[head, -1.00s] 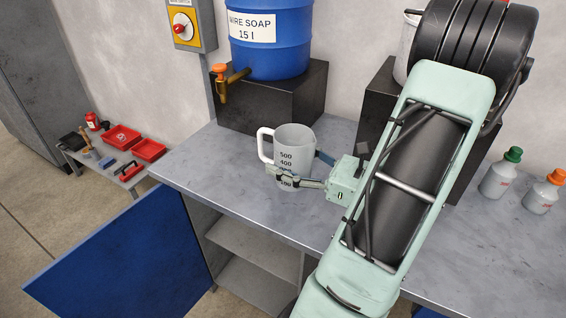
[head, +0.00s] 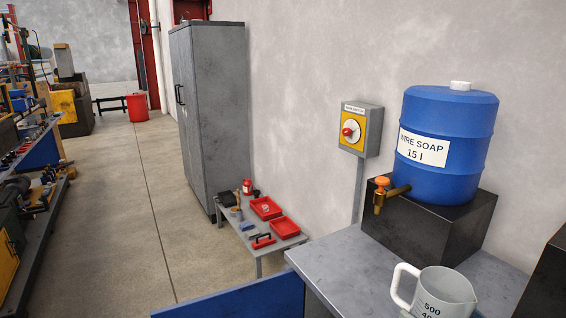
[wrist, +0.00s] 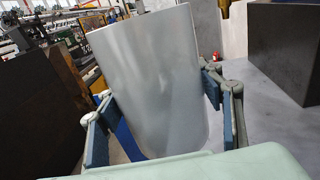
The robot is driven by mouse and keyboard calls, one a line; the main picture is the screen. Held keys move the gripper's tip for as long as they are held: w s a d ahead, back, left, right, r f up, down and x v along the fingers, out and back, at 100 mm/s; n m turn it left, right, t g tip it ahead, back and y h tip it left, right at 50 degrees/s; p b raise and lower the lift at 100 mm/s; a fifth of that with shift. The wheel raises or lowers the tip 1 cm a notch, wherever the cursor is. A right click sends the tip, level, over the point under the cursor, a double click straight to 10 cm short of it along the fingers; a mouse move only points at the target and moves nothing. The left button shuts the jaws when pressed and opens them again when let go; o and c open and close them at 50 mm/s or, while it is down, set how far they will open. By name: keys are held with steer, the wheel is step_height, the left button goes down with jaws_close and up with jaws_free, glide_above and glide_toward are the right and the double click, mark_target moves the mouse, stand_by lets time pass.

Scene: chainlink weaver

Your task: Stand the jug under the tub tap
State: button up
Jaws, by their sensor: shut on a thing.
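The jug (head: 446,291) is a light grey measuring jug with a handle on its left and printed numbers, cut off by the bottom edge of the head view. In the wrist view the jug (wrist: 152,80) stands between the fingers of my gripper (wrist: 160,112), which is shut on it. The tub (head: 445,145) is blue, labelled "WIRE SOAP 15 l", on a dark block. Its brass tap (head: 391,192) with an orange knob sticks out to the left, beyond the jug. The brass tap end also shows at the top of the wrist view (wrist: 224,8). My gripper is outside the head view.
The dark block (head: 433,227) stands on the grey bench (head: 355,268), whose top is clear in front of the tap. A blue door panel (head: 255,300) juts out at the bench's left. A low table (head: 240,226) holds red trays.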

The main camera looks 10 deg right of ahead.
steer(key=w+a+f+n+g+y, duration=0.3)
steer(key=w+a+f, duration=0.1)
steer(key=w+a, duration=0.45)
steer(key=w+a+f+n+g+y, duration=0.2)
steer(key=w+a+f+y, duration=0.1)
steer(key=w+a, duration=0.6)
step_height(320, 180, up, 7)
steer(key=w+p, duration=0.1)
steer(key=p, duration=1.3)
steer(key=shift+a+r, duration=0.1)
steer(key=shift+m+t+h, duration=2.6)
steer(key=shift+h, duration=0.5)
